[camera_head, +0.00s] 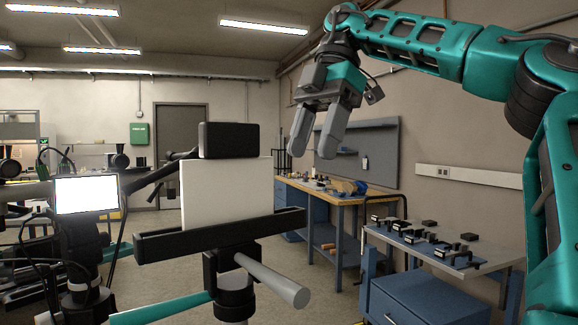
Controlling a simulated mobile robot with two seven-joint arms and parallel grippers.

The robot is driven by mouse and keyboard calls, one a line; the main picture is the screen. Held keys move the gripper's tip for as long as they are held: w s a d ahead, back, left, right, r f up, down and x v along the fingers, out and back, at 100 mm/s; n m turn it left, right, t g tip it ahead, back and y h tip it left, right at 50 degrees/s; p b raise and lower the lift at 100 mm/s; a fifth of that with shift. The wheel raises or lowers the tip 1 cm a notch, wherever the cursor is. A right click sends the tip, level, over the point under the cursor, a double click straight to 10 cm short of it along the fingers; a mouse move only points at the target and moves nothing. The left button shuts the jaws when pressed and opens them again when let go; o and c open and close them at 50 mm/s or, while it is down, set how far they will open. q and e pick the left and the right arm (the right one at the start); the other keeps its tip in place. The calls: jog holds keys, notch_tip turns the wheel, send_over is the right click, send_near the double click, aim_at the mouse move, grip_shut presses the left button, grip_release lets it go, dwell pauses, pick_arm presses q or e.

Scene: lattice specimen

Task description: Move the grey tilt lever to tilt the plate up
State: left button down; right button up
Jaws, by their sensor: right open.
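The grey tilt lever (273,280) is a round bar that slopes down to the right under the black rail, its near end free. The white plate (228,198) stands nearly upright on the black rail (222,237), with a black block (229,140) at its top edge. The rail is carried by a black post (234,298). My right gripper (313,148) hangs from the upper right, fingers pointing down, apart and empty. It shows above and right of the plate and well above the lever, touching neither. My left gripper is not in view.
A workbench (340,199) stands along the right wall, with a small table (435,252) of black parts nearer. A lit white screen (86,194) and dark equipment are at the left. Space right of the lever looks open.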

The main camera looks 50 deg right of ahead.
aim_at(290, 225)
jog(key=x, duration=1.2)
jog(key=shift+s+f, duration=0.2)
jog(key=shift+f, duration=0.1)
jog(key=shift+c, duration=0.3)
grip_shut()
